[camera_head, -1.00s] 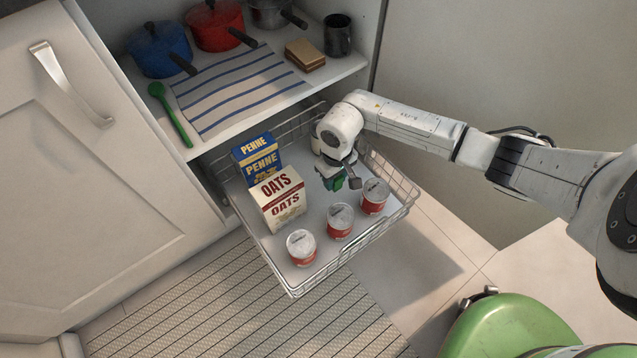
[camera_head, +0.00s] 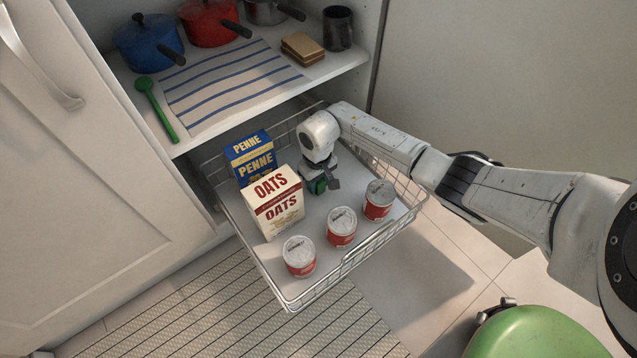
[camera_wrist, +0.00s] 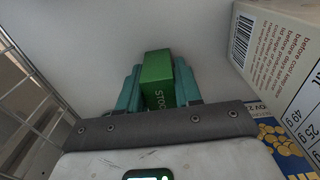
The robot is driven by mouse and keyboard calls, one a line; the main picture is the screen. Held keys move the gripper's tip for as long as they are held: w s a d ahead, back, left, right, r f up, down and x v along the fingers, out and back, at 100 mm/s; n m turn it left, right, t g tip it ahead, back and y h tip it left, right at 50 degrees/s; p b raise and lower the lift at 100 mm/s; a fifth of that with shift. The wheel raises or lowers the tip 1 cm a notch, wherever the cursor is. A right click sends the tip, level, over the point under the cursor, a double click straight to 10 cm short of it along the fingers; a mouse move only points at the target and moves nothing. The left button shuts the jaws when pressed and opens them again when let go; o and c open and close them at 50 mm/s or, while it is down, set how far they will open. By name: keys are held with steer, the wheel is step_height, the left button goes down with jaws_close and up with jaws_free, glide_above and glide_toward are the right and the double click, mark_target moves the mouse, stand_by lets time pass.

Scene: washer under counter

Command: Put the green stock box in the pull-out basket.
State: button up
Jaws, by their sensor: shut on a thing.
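The green stock box (camera_wrist: 157,77) is held between the teal fingers of my gripper (camera_wrist: 160,88) in the wrist view. In the head view my gripper (camera_head: 320,184) is inside the outline of the pull-out basket (camera_head: 352,262), over its white floor, and a small part of the green box shows between the fingers. The gripper is shut on the box. The arm hides part of it, and I cannot tell whether the box touches the floor. The basket is pulled out below the shelf.
An oats box (camera_head: 276,204) and a penne box (camera_head: 252,158) stand left of my gripper, the oats box close. Three red-and-white tins, one being the right tin (camera_head: 378,200), line the front. Basket wire is close on the other side in the wrist view.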

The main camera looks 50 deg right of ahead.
steer(key=shift+f, duration=0.15)
steer(key=o, duration=1.1)
steer(key=shift+c, duration=0.2)
step_height(320, 180, up, 12)
steer(key=p, duration=0.6)
steer(key=shift+r, duration=0.25)
steer(key=shift+s, duration=0.1)
